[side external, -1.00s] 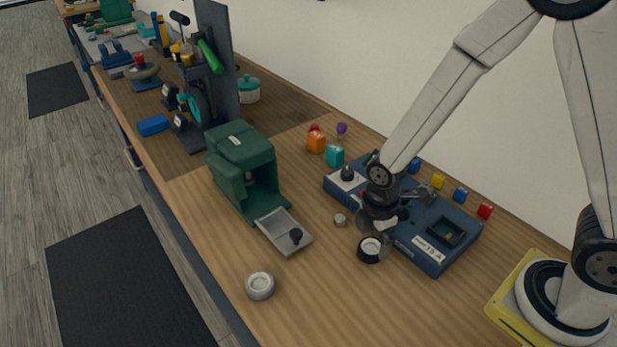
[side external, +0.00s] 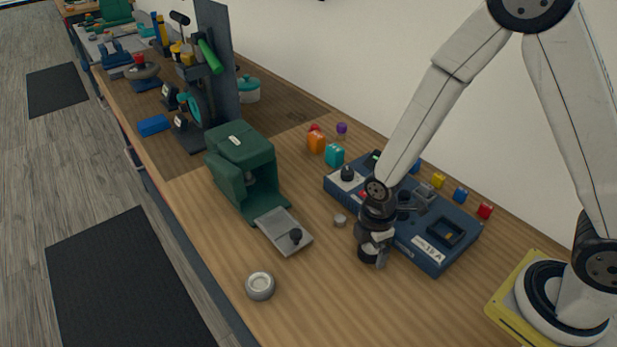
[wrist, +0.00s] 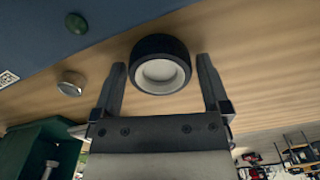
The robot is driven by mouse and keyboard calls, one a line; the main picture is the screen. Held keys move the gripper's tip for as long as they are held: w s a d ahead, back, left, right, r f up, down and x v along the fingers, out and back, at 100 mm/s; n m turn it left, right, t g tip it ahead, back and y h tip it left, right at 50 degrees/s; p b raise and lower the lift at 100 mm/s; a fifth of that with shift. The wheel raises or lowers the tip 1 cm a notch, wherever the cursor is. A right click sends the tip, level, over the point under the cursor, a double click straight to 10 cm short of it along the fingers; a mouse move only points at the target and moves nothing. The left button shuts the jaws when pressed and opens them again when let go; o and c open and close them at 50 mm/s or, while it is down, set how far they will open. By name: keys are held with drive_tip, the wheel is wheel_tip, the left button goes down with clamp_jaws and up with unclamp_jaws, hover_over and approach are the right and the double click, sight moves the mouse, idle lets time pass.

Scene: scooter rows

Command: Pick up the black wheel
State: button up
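The black wheel (wrist: 160,64), with a pale hub, lies on the wooden bench close to the blue box in the wrist view. My gripper (wrist: 160,75) is open, with one finger on each side of the wheel and visible gaps between fingers and tyre. In the side view my gripper (side external: 371,258) points down at the wheel and hides most of it; only a dark part of the wheel (side external: 366,255) shows.
The blue box (side external: 424,259) stands right behind the gripper, with several small coloured blocks beyond. A green machine (side external: 238,165) with a grey tray (side external: 276,240) stands to the left.

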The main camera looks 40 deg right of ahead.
sight(370, 249)
drive_tip(key=c, duration=0.9)
drive_tip(key=shift+c, duration=0.2)
drive_tip(key=shift+r, duration=0.25)
wheel_tip(370, 249, up, 10)
drive_tip(key=shift+f, duration=0.2)
idle(0.4)
drive_tip(key=w+a, duration=0.3)
drive_tip(key=w, duration=0.2)
drive_tip(key=w+a, duration=0.3)
drive_tip(key=w, duration=0.3)
drive_tip(key=w+a+f, duration=0.1)
drive_tip(key=w+a, duration=0.3)
drive_tip(key=w, duration=0.1)
drive_tip(key=shift+w, duration=0.15)
drive_tip(key=shift+w+a+f+n, duration=0.1)
drive_tip(key=shift+w+a+n, duration=0.2)
drive_tip(key=shift+w+a, duration=0.35)
